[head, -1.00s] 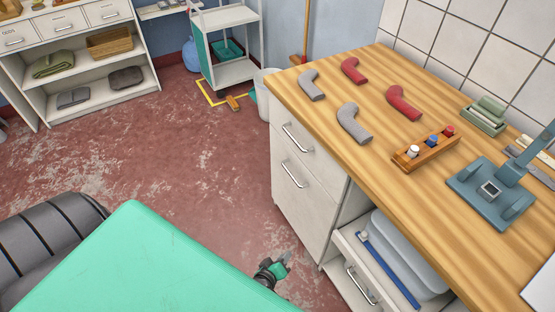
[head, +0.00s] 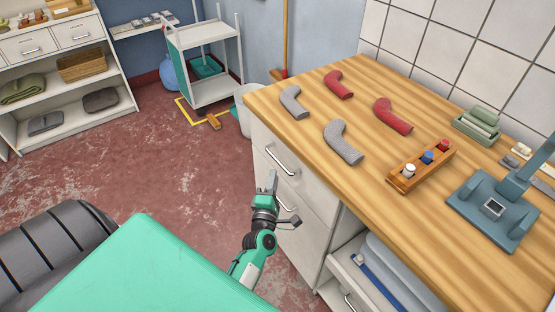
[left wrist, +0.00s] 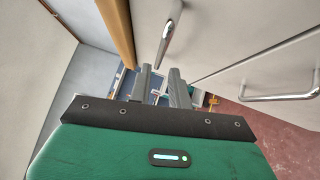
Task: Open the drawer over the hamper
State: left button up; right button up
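The white drawer (head: 301,177) is shut under the wooden counter, with a silver bar handle (head: 280,160). Below it is the taller white hamper front (head: 298,226), also shut, with its own handle (head: 288,200). My left gripper (head: 272,178) is in front of these fronts, just below the drawer handle in the picture. In the left wrist view its two grey fingers (left wrist: 162,78) are apart with nothing between them. The drawer handle (left wrist: 170,35) lies just beyond the fingertips, and the hamper handle (left wrist: 285,97) is at the right. My right gripper is not in view.
The wooden counter (head: 330,190) overhangs the fronts and carries grey and red pipe-like pieces, a bottle rack (head: 422,170) and a blue-grey press (head: 492,212). Red floor is clear to the left.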

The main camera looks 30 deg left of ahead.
aim_at(277, 160)
pick_arm(q)
jog(key=x, duration=0.7)
jog(key=shift+w+p, duration=0.15)
jog(key=shift+p, duration=0.25)
grip_shut()
